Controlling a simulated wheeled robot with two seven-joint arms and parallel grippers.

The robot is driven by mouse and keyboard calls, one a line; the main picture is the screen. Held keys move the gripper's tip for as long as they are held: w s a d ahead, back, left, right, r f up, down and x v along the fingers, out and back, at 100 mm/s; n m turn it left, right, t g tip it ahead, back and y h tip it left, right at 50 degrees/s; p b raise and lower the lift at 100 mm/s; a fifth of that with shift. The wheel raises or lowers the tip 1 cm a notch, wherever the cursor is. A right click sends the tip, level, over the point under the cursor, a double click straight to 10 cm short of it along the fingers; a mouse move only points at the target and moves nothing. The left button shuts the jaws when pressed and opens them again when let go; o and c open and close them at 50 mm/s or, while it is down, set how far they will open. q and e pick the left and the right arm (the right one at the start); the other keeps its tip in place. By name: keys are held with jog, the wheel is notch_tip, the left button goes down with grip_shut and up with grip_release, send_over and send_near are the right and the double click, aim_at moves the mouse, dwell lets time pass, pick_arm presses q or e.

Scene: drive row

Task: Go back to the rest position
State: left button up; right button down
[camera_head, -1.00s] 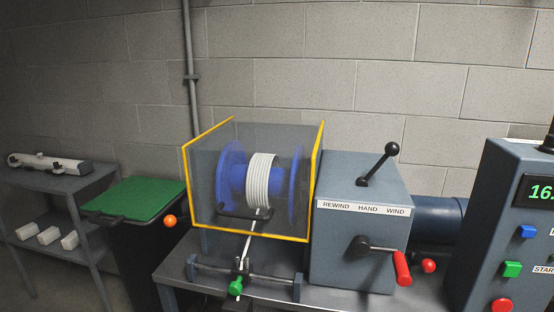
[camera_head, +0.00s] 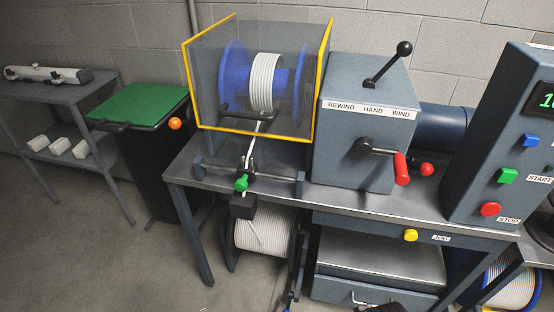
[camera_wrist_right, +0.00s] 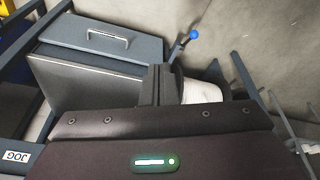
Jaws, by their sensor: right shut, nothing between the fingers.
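My right gripper (camera_wrist_right: 160,84) shows in the right wrist view, with its dark fingers shut and nothing between them. Its housing fills the lower part of that view. It is over the area below the bench, near a grey drawer box (camera_wrist_right: 95,48) with a handle. My left gripper is not in view. In the head view, the winding machine (camera_head: 366,140) stands on the bench (camera_head: 330,199), with a red-handled crank and a black-knobbed lever. Beside it, a blue reel (camera_head: 234,75) with white cable sits behind a yellow-edged clear guard (camera_head: 205,70).
A control box (camera_head: 507,130) with coloured buttons stands at the right. A cable spool (camera_head: 262,232) and drawer box (camera_head: 375,264) are under the bench. A green-topped stand (camera_head: 140,103) and a shelf (camera_head: 50,94) are at the left. Floor is free at lower left.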

notch_tip(320, 180, down, 14)
jog(key=s, duration=0.2)
jog(key=s+d+f+g, duration=0.1)
jog(key=s+d+f, duration=0.1)
jog(key=s+f, duration=0.8)
jog(key=s+d+f+g, duration=0.1)
jog(key=s+d+f, duration=0.1)
jog(key=s+f, duration=0.9)
jog(key=shift+s+p, duration=0.2)
jog(key=shift+p, duration=0.25)
